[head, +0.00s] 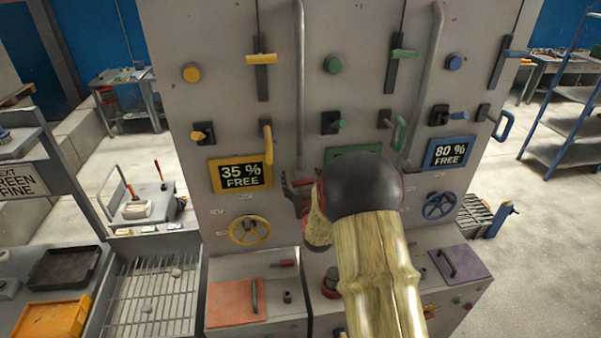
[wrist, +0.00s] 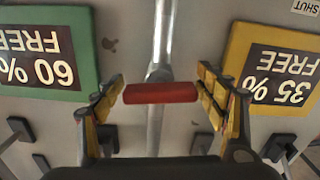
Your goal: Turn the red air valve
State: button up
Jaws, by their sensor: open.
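The red air valve (wrist: 160,93) shows in the wrist view as a short red bar handle lying crosswise on a grey vertical pipe. My gripper (wrist: 162,82) is open, with one yellow-padded finger at each end of the red bar. The left fingertip is close to the bar's left end and the right one is close to its right end; I cannot tell whether either touches. In the head view my gripper (head: 300,192) is at the panel's middle, partly hidden by my arm. There the valve cannot be told apart from the fingers.
A yellow 35 % FREE sign (head: 241,176) and a blue 80 % FREE sign (head: 450,153) flank my arm. A green 60 % FREE sign (wrist: 45,48) shows in the wrist view. A yellow handwheel (head: 249,230), a blue handwheel (head: 440,205) and a green handle (head: 399,133) stick out nearby.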

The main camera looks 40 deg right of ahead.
jog(key=shift+w+d, duration=0.35)
jog(key=shift+w, duration=0.25)
jog(key=shift+c, duration=1.4)
jog(key=c, duration=1)
